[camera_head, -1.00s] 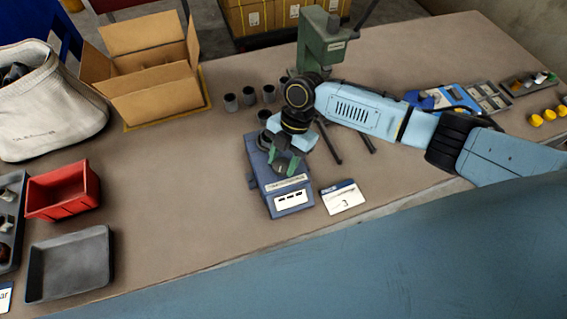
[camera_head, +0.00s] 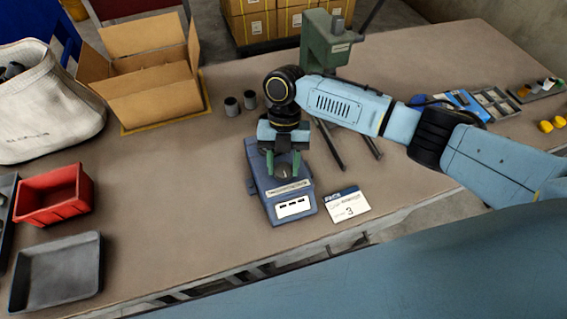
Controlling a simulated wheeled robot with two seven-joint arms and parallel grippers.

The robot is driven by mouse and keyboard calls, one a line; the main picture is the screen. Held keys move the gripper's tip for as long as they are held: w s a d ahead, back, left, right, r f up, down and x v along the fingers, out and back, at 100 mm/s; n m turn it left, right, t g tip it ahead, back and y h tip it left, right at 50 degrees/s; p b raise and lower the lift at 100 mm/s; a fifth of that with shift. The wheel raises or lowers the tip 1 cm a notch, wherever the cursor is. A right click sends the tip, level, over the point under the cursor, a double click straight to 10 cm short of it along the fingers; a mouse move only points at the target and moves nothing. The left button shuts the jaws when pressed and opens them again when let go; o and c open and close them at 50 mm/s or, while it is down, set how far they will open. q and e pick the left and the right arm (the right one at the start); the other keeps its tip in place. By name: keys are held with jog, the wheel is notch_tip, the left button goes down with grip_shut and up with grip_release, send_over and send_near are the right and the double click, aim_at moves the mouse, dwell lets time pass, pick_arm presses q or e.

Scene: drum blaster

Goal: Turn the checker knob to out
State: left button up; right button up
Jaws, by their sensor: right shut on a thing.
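The checker is a blue-grey box (camera_head: 290,207) with a white label panel on its front face, standing near the table's front edge. Its dark round knob (camera_head: 283,171) is on top, between the green fingers of my right gripper (camera_head: 283,163). The gripper points down from above and is shut on the knob. The knob's pointer and its markings are too small to read. A white card (camera_head: 346,206) with a blue header and a "3" lies right of the checker. My left gripper is not in view.
A green press (camera_head: 326,42) stands behind my right arm. Dark cylinders (camera_head: 249,99) stand behind the checker, near an open cardboard box (camera_head: 150,92). A red bin (camera_head: 54,196) and a grey tray (camera_head: 56,272) are at left. Dark rods (camera_head: 330,146) lie right of the checker.

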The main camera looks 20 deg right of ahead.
dwell(0.4)
jog(key=o, duration=1)
jog(key=shift+c, duration=0.2)
jog(key=v, duration=1.3)
jog(key=shift+r, duration=0.25)
jog(key=shift+s, duration=0.1)
